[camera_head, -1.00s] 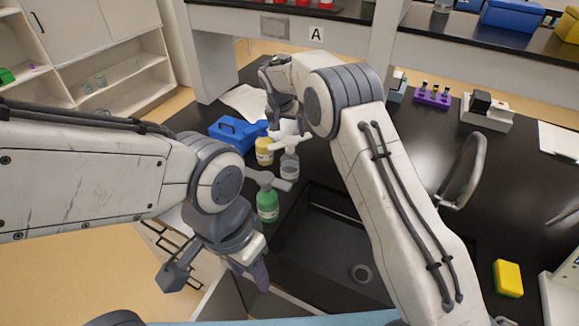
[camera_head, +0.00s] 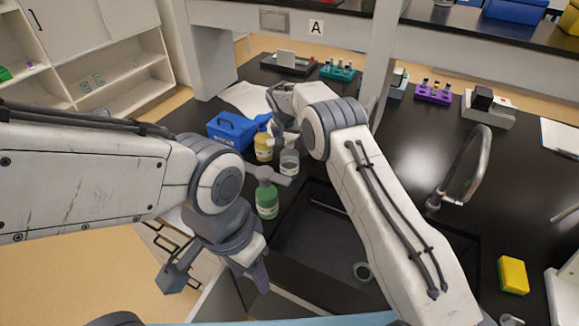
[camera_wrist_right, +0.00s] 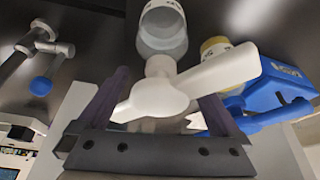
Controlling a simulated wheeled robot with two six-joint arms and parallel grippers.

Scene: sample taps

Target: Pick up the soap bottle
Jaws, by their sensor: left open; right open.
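Three pump bottles stand by the sink: a green one (camera_head: 266,200) in front, a clear one with a white label (camera_head: 289,163) behind it, and a yellow one (camera_head: 263,148) at the back left. I cannot tell which is the soap bottle. My right gripper (camera_head: 281,135) is open around the pump heads at the back. In the right wrist view, the clear bottle (camera_wrist_right: 163,28) has its white pump head between my open fingers (camera_wrist_right: 160,108); the yellow bottle (camera_wrist_right: 215,46) is just right of it. My left gripper (camera_head: 214,279) is open and empty, low in front of the counter.
A blue carrier (camera_head: 231,131) stands left of the yellow bottle. The black sink (camera_head: 325,235) lies right of the green bottle, with its faucet (camera_head: 467,170) further right. A teal rack (camera_head: 338,70) and a purple rack (camera_head: 432,93) stand at the back.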

